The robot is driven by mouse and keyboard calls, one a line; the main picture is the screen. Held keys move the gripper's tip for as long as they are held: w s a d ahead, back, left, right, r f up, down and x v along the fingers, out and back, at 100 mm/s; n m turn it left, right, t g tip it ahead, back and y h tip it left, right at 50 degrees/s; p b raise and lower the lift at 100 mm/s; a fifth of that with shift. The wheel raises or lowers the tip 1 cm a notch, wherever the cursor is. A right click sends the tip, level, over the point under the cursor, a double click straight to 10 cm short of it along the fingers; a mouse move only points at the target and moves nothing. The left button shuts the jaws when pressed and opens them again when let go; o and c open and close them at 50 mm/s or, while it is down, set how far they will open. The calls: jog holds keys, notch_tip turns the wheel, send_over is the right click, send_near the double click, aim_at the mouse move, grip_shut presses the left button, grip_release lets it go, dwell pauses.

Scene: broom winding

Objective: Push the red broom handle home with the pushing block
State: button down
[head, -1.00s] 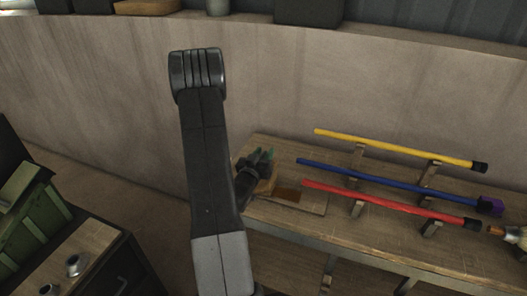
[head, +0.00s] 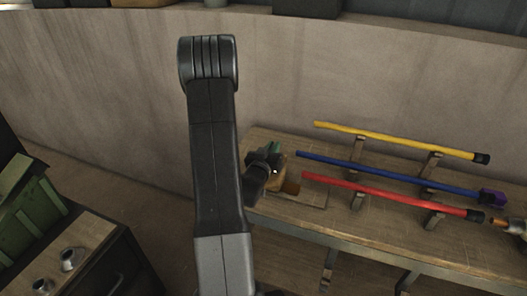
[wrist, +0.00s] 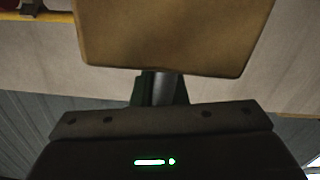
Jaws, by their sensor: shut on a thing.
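The red broom handle (head: 390,194) lies across two wooden rests on the bench. Its dark right tip is close to an orange-tipped broom socket (head: 499,222) at the picture's right edge; I cannot tell whether they touch. My gripper (head: 270,156) is at the bench's left end, left of the handle. It is shut on the tan pushing block (head: 281,168), which also fills the top of the wrist view (wrist: 172,32). The block is near the handle's left end, with a gap showing between them. The gripped part is mostly hidden.
A blue handle (head: 390,177) with a purple end and a yellow handle (head: 395,140) lie behind the red one. A cabinet with metal parts (head: 70,259) stands at left.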

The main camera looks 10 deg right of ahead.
jog(key=shift+s+d+b, duration=0.6)
jog(key=shift+s+d, duration=0.05)
jog(key=shift+d, duration=0.35)
jog(key=shift+s+d+b, duration=0.6)
jog(key=shift+s+d, duration=0.05)
jog(key=shift+d, duration=0.3)
jog(key=c, duration=1.5)
grip_release()
jog(key=shift+o, duration=0.2)
jog(key=b+v, duration=0.3)
jog(key=v, duration=1)
jog(key=shift+s+a+b, duration=0.25)
jog(key=shift+s+b, duration=0.05)
jog(key=shift+b, duration=0.05)
